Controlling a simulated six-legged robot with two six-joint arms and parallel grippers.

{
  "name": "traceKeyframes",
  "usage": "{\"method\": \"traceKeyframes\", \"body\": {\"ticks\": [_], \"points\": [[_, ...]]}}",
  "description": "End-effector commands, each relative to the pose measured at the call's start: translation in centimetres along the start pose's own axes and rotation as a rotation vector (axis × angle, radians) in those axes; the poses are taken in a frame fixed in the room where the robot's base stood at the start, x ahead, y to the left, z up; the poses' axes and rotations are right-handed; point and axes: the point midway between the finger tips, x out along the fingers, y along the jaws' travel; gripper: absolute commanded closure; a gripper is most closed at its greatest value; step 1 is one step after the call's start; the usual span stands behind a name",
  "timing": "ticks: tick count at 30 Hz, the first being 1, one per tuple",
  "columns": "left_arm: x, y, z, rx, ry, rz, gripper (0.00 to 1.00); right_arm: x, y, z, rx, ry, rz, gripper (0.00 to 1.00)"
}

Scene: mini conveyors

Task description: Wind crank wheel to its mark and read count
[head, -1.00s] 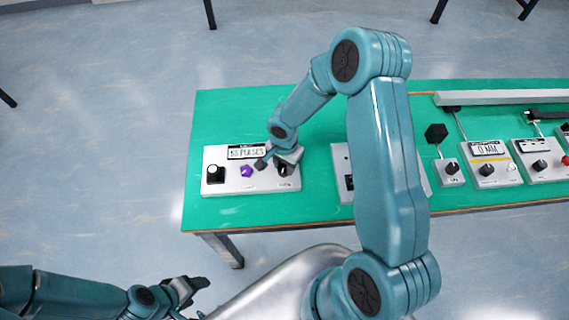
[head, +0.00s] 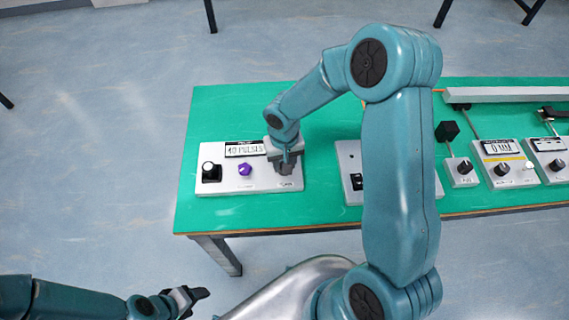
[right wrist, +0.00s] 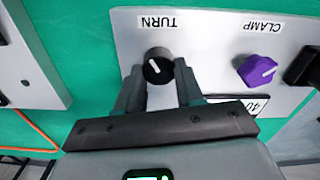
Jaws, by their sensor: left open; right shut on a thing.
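The white panel (head: 222,187) at the left of the bench carries a display (head: 244,149) that appears to read 40 PULSES. The black round knob (right wrist: 158,67) with a white line sits under the TURN label (right wrist: 160,22) in the right wrist view. My right gripper (right wrist: 158,85) is shut on this knob, one finger on each side. In the head view, my right gripper (head: 286,168) hides the knob. No mark for the knob shows clearly. My left gripper (head: 188,298) is open and empty, away from the bench at lower left.
A purple CLAMP knob (right wrist: 257,70) and a black block with a white-topped button (head: 209,171) share the panel. Other panels with knobs (head: 500,160) stand to the right, one partly behind my right arm. The bench's green top (head: 230,108) is clear behind the panel.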

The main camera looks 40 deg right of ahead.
Motion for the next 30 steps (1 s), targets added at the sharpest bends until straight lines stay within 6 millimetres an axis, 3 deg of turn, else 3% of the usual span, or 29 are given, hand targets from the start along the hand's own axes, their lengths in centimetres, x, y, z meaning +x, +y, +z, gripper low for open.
{"method": "traceKeyframes", "body": {"ticks": [13,30], "points": [[1.4,-0.5,0.0,0.0,0.0,0.0,0.38,0.0,-0.2,0.0,-0.423,0.0,0.0,0.94],[1.5,-0.5,0.0,0.0,0.0,0.0,0.38,-0.1,-0.4,0.2,-0.964,0.0,0.0,0.94]]}}
